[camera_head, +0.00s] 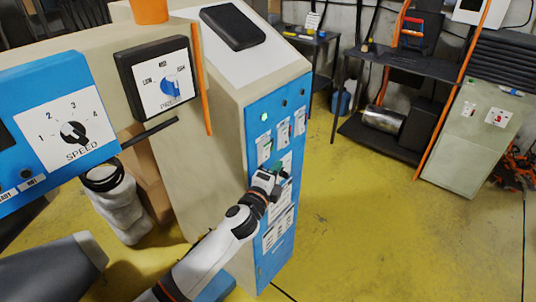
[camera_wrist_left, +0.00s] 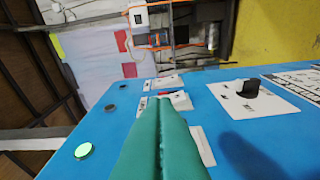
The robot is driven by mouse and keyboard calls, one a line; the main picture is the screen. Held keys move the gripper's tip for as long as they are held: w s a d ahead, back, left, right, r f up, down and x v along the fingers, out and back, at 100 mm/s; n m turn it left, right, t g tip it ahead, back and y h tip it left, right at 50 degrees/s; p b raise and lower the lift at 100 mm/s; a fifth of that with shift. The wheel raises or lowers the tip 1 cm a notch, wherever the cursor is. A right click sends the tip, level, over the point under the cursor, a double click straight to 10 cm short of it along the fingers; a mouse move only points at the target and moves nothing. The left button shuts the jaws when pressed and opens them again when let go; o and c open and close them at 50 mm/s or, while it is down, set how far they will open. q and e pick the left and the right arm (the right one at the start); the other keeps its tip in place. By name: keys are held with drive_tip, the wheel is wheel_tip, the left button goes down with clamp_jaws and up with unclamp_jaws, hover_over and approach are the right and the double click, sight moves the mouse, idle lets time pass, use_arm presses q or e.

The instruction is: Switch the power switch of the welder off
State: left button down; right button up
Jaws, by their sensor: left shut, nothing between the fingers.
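The welder appears to be the cream cabinet (camera_head: 240,70) with a blue front panel (camera_head: 262,160). Its panel carries several small white switch plates (camera_head: 283,132). My left gripper (camera_head: 279,171) is at the middle of this panel, its green fingers shut and empty. In the left wrist view the shut fingers (camera_wrist_left: 163,105) point along the blue panel (camera_wrist_left: 120,105), with their tips close to a small white switch plate (camera_wrist_left: 181,101). I cannot tell whether they touch it, and they hide part of it. Which switch is the power switch, and its position, is unclear. My right gripper is not in view.
A green lamp (camera_wrist_left: 83,150) glows on the panel. A black knob (camera_wrist_left: 250,89) stands out from it. Another machine with a SPEED dial (camera_head: 73,132) and a blue-knobbed dial (camera_head: 169,85) is at the left. Yellow floor (camera_head: 370,220) is clear at the right.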

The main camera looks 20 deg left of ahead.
sight(268, 156)
use_arm(q)
drive_tip(key=w+a, duration=0.1)
drive_tip(key=w+a+p, duration=0.1)
drive_tip(key=w+a, duration=0.1)
drive_tip(key=shift+w+a+r, duration=0.25)
drive_tip(key=shift+w+r, duration=0.05)
